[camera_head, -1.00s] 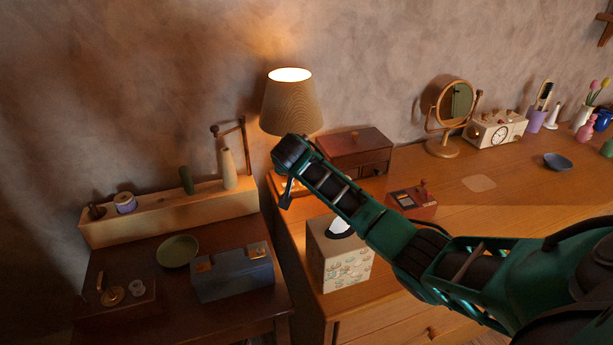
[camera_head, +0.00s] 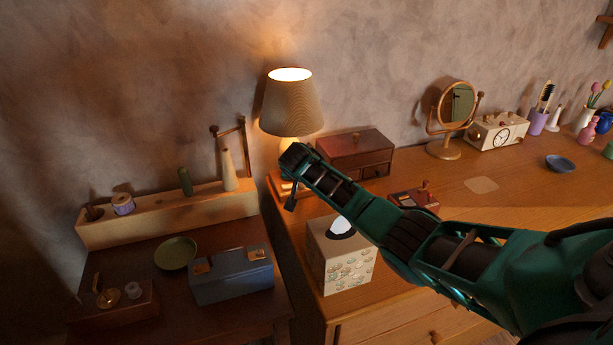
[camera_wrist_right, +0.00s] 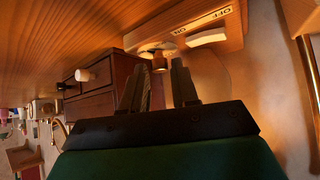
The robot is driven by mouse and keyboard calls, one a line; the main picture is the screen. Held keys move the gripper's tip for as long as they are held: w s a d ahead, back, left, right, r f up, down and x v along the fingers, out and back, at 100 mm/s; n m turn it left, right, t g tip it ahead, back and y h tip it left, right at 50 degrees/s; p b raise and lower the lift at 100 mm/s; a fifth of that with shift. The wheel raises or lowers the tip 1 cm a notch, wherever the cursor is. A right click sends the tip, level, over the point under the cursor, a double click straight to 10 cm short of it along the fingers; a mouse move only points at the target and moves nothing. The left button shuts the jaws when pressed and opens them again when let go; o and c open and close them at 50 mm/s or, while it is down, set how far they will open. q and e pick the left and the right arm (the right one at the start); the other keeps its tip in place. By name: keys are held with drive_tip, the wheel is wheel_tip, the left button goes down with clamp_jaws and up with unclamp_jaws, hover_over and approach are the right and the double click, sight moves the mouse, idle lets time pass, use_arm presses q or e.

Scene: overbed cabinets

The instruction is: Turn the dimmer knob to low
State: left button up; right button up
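The lit lamp (camera_head: 292,103) stands at the back left of the dresser, its wooden base partly hidden by my right arm. A small brass-coloured knob (camera_wrist_right: 160,62) shows between the fingers of my right gripper (camera_wrist_right: 159,70). The fingers are apart; I cannot tell whether they touch the knob. In the head view the right gripper (camera_head: 291,198) points down in front of the lamp base. My left gripper is not in view.
A tissue box (camera_head: 340,262) stands just below my right forearm. A dark red drawer box (camera_head: 355,152) stands right of the lamp. A small red box (camera_head: 414,199) lies behind the arm. The wall closes off the back. The dresser top is clearer towards the right.

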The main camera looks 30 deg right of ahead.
clamp_jaws()
